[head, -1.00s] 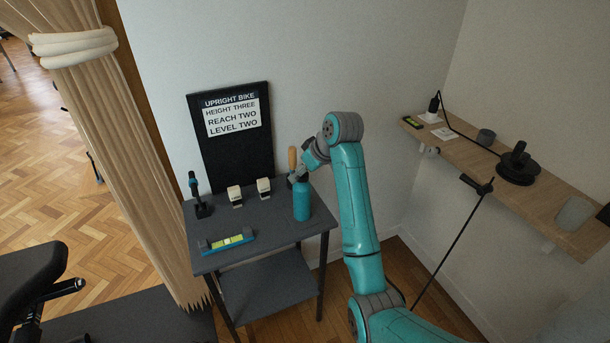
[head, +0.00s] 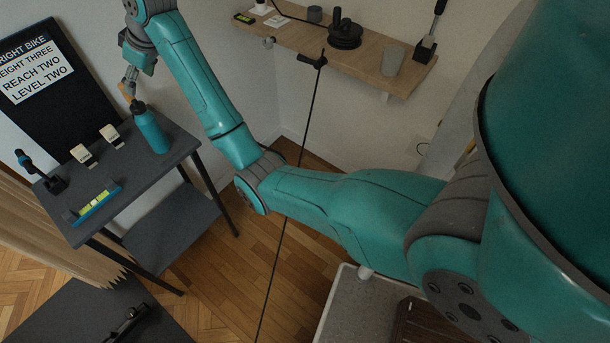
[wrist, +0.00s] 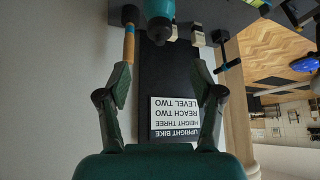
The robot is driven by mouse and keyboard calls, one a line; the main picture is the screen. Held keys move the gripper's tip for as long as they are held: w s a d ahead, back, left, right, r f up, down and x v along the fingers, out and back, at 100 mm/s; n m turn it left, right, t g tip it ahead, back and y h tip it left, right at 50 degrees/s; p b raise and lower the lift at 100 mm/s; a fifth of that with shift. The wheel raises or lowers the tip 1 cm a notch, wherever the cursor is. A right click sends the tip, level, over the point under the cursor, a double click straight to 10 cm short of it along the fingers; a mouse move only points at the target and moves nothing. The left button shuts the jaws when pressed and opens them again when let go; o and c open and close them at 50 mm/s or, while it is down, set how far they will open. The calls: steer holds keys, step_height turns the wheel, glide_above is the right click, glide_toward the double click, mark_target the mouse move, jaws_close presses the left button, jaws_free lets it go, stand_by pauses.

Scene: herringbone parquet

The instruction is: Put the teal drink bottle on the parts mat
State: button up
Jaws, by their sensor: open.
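The teal drink bottle (head: 151,129) stands upright near the right edge of a dark grey table (head: 150,172). Its dark-capped top shows at the top of the wrist view (wrist: 159,10). My gripper (head: 130,82) is behind and above the bottle, by the sign board. In the wrist view my gripper (wrist: 162,70) has its fingers spread, with nothing between them, and the bottle lies beyond the tips. I cannot clearly identify the parts mat; a pale-rimmed grey surface (head: 357,308) shows low in the head view, partly cut off.
A wooden-handled tool (wrist: 130,45) stands beside the bottle, close to one finger. Two small cream blocks (head: 111,135), a blue-and-yellow level (head: 95,204) and a dark upright tool (head: 52,180) share the table. A wooden wall shelf (head: 365,60) holds several items.

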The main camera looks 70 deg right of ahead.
glide_toward(153, 123)
steer(key=a+f, duration=0.3)
steer(key=a, duration=0.1)
steer(key=s+a+f+m+t, duration=0.15)
steer(key=s+a+f, duration=0.25)
steer(key=f, duration=0.5)
steer(key=s+a+f+t+h, duration=0.1)
steer(key=s+a+f, duration=0.3)
steer(key=s+f, duration=0.3)
steer(key=s+a+f+t, duration=0.1)
steer(key=s+a+f, duration=0.35)
steer(key=s, duration=0.35)
steer(key=s+a+t, duration=0.1)
steer(key=s+a, duration=0.1)
steer(key=s, duration=0.8)
steer(key=s+a+t, duration=0.2)
steer(key=s+a, duration=0.1)
steer(key=s, duration=0.7)
steer(key=s+a+r+t, duration=0.1)
steer(key=s+a+r, duration=0.1)
steer(key=s+r, duration=1.1)
steer(key=shift+s+t, duration=0.35)
steer(key=shift+s, duration=0.55)
steer(key=shift+a+r, duration=0.1)
steer(key=shift+a, duration=0.1)
